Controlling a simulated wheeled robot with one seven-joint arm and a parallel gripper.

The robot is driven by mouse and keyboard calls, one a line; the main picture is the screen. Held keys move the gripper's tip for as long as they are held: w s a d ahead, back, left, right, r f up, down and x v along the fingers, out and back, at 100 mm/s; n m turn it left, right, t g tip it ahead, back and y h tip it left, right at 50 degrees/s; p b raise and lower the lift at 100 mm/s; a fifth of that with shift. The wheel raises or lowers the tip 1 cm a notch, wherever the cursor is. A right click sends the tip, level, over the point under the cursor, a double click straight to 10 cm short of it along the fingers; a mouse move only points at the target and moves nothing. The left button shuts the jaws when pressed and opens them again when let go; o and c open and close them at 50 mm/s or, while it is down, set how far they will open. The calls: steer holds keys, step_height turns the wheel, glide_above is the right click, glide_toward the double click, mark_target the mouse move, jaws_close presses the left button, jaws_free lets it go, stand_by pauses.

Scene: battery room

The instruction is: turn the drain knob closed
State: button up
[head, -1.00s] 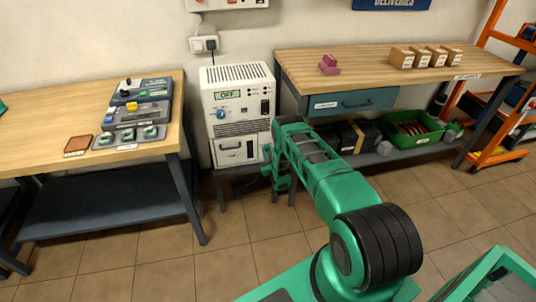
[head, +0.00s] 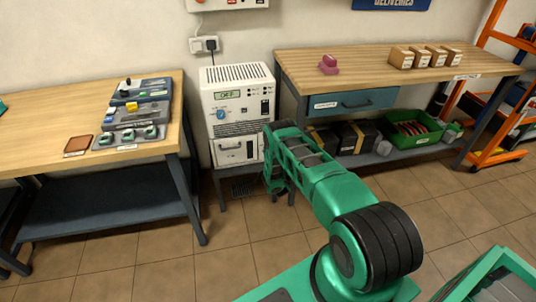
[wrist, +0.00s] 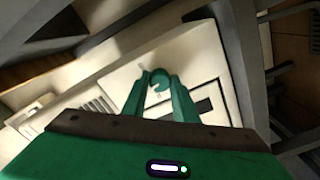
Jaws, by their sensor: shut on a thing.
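The white machine (head: 238,110) stands between the two benches, with an OFF display and a blue dial (head: 220,115) on its front. In the wrist view, my gripper (wrist: 158,77) reaches to the machine's pale front panel (wrist: 115,88). Its two green fingers are shut on a small rounded teal part, which I take for the drain knob (wrist: 159,84). The fingers partly cover it, so its turn angle is hard to read. In the head view my own arm hides the fingertips and the knob.
A wooden bench (head: 40,120) with a control panel (head: 135,112) stands at the left. At the right, another bench (head: 440,66) bears small boxes, with a green crate (head: 436,137) on its lower shelf. An orange rack (head: 476,105) is at far right. The floor in front is clear.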

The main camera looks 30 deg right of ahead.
steer(key=n, duration=0.7)
steer(key=shift+a+f, duration=0.1)
steer(key=shift+a, duration=0.2)
stand_by(0.4)
steer(key=o, duration=0.9)
steer(key=shift+f, duration=0.1)
steer(key=shift+o, duration=0.8)
steer(key=shift+d, duration=0.15)
steer(key=v, duration=1)
steer(key=shift+s, duration=0.3)
